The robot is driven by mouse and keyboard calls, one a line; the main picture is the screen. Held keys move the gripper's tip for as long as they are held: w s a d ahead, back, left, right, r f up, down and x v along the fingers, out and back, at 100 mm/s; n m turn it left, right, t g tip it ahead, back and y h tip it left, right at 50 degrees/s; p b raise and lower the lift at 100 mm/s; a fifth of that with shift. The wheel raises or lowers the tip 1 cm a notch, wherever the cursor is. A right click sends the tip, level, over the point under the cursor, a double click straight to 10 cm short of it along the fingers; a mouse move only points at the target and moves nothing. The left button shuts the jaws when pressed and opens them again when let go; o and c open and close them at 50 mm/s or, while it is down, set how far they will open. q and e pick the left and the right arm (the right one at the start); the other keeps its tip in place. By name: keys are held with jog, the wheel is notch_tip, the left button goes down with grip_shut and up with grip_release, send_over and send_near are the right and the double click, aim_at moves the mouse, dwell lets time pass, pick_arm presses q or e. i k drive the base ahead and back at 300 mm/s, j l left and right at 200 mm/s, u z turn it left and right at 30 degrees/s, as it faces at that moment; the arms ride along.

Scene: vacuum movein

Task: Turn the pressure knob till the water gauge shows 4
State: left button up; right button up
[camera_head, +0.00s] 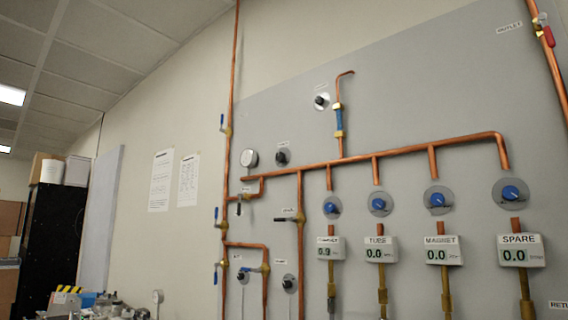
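A round white gauge (249,158) is mounted on the grey wall panel, left of centre. Its needle and scale are too small to read. A black knob (283,157) sits just right of the gauge, with a small unreadable label above it. Another black knob (321,101) is higher up, beside the short vertical pipe. I cannot tell from the labels which knob is the pressure knob. Neither of my grippers is in view, and nothing touches the knobs.
Copper pipes (400,152) run across the panel. Several blue knobs (331,207) sit above digital meters; the leftmost reads about 0.9, and TUBE, MAGNET and SPARE (520,254) read 0.0. Blue-handled valves (222,123) line the left pipe. A cluttered surface (95,303) is lower left.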

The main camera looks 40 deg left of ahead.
aim_at(279, 155)
jog(key=u, duration=1.4)
jog(key=i+j+z, duration=0.1)
jog(key=i+j, duration=0.15)
jog(key=j, duration=0.15)
